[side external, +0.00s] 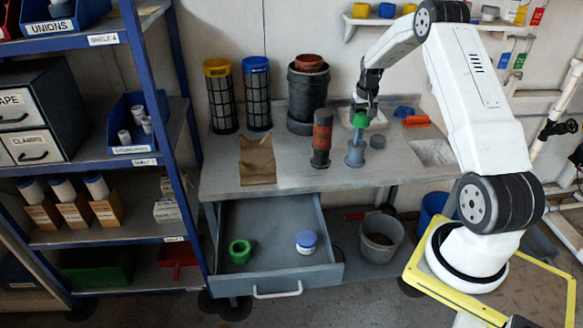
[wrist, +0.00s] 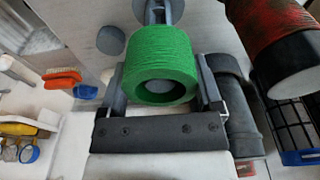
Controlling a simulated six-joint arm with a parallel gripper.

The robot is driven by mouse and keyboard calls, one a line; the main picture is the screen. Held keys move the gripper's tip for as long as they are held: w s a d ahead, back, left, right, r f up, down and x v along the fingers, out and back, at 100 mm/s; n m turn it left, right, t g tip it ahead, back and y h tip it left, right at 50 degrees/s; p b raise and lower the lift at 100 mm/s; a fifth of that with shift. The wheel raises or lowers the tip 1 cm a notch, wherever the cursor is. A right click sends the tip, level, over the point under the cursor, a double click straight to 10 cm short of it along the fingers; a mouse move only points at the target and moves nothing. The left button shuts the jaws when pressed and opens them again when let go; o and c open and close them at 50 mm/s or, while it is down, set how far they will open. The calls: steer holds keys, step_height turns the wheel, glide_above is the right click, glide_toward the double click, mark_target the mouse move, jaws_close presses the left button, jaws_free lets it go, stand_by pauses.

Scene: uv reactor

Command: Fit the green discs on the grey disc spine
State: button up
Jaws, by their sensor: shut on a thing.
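My gripper (side external: 362,106) is shut on a green disc (side external: 360,120), a thick ribbed ring held over the worktop. In the wrist view the green disc (wrist: 160,48) sits between the two fingers, its dark opening facing the camera. The grey disc spine (side external: 355,152) stands upright on the worktop directly below the held disc; part of it also shows behind the disc in the wrist view (wrist: 160,10). I cannot tell whether the spine's top has entered the disc. Another green disc (side external: 240,251) lies in the open drawer, at its left.
A red and black cylinder (side external: 322,140) stands close left of the spine. A low grey round piece (side external: 378,141) is close right. A blue item (side external: 403,112) and an orange brush (side external: 416,121) lie behind. The open drawer (side external: 275,222) also holds a blue-lidded jar (side external: 306,241).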

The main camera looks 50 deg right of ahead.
steer(key=shift+f, duration=1.8)
steer(key=o, duration=1)
steer(key=shift+s+a+r, duration=0.15)
steer(key=shift+r, duration=1.15)
steer(key=shift+s+a+r, duration=0.1)
steer(key=shift+r, duration=1.2)
steer(key=shift+s+a+r, duration=0.15)
steer(key=shift+r, duration=1.15)
steer(key=a+r+n, duration=0.3)
steer(key=a+n, duration=0.2)
steer(key=a, duration=1.9)
steer(key=s+a+n, duration=0.1)
steer(key=s+a, duration=0.3)
steer(key=a, duration=0.1)
steer(key=s+a+n+t, duration=0.1)
steer(key=s+a, duration=0.3)
steer(key=a, duration=0.1)
steer(key=s+a+f+n+y, duration=0.1)
steer(key=s+a+n, duration=0.1)
steer(key=s+a, duration=0.2)
steer(key=shift+a, duration=1.1)
